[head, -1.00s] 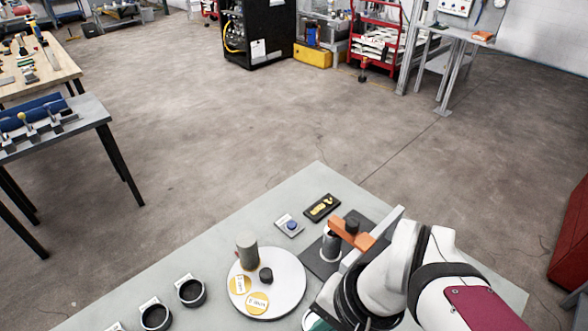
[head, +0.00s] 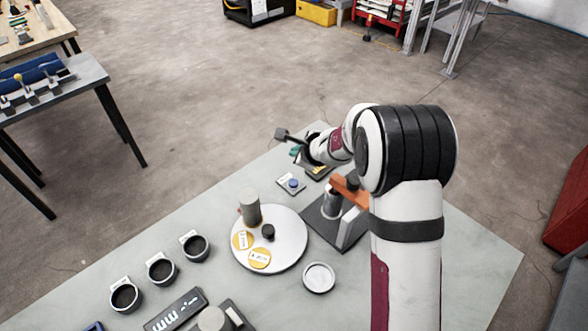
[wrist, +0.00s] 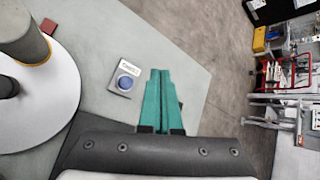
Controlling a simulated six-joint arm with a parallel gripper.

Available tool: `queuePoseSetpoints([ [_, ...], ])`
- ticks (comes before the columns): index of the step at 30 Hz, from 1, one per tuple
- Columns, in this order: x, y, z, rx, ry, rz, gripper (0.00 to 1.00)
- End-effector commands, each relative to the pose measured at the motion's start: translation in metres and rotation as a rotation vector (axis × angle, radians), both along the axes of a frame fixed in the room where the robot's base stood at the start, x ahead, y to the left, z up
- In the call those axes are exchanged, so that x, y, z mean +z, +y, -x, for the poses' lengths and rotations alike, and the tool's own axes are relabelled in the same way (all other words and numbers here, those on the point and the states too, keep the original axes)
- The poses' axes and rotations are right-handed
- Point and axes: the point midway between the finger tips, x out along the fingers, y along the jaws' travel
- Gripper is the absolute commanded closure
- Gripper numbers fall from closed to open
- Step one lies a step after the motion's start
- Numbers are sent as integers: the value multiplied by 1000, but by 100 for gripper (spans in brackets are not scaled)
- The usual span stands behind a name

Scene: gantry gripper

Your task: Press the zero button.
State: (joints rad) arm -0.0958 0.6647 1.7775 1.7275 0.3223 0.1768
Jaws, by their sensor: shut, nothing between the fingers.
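The zero button is a round blue button (head: 293,183) on a small pale plate near the far edge of the grey table (head: 185,215). In the wrist view the blue button (wrist: 125,82) sits beside a small printed label that is hard to read. My gripper (head: 296,152) is beyond the button, toward the table's far corner, and clear of it. In the wrist view its teal fingers (wrist: 160,75) are together with nothing between them, to the right of the button plate.
A round white plate (head: 288,228) carries a grey cylinder (head: 250,207), a small black knob and yellow tags. An orange-armed stand (head: 350,189) is close to my arm. Several black cups (head: 162,270) stand at left.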

Motion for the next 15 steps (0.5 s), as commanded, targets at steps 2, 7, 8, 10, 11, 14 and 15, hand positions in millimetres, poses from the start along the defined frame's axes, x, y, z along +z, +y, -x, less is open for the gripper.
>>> queuePoseSetpoints([
  [2,-4,-1,-2,-18,7,-2,100],
  [7,-5,-2,-3,-22,8,-4,100],
  [8,-4,-2,-2,-22,8,-4,100],
  [10,-4,-2,-2,-20,7,-4,100],
  [11,-5,-2,-2,-20,7,-4,100],
  [14,-10,-1,-2,-20,10,-6,100],
  [15,-15,-1,-2,-20,11,-7,100],
])
